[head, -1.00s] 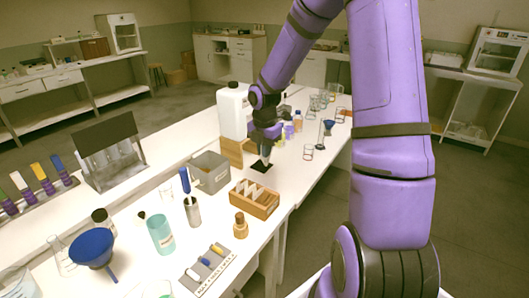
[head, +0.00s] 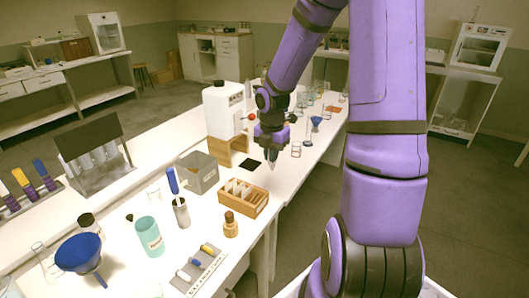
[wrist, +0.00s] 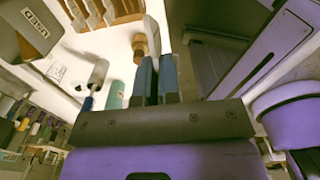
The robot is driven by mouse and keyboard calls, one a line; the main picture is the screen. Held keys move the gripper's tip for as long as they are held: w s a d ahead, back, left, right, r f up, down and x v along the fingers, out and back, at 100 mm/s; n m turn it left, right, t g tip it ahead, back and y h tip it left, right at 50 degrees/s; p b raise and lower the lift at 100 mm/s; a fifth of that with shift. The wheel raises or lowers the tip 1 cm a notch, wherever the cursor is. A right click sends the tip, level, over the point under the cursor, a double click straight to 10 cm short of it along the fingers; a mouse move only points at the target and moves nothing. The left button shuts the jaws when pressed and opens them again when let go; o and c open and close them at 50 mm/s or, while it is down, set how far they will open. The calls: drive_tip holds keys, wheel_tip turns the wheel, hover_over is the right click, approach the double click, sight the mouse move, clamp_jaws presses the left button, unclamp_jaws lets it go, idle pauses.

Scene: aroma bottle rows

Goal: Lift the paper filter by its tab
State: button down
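Several white paper pieces, apparently the filters, stand upright in a wooden divided box (head: 258,211) near the table's front edge; single tabs are too small to make out. The box also shows at the top of the wrist view (wrist: 118,18). My gripper (head: 272,163) points down above the table, behind and slightly right of the box, apart from it. In the wrist view my two blue fingers (wrist: 156,75) lie close together with a narrow gap.
A grey bin (head: 202,178) stands left of the box, a cork-topped brown bottle (head: 231,226) in front. Glassware fills the far end.

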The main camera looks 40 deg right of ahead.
drive_tip(key=s+d, duration=0.2)
drive_tip(key=s, duration=0.5)
drive_tip(key=shift+s+d, duration=0.25)
drive_tip(key=shift+d, duration=0.15)
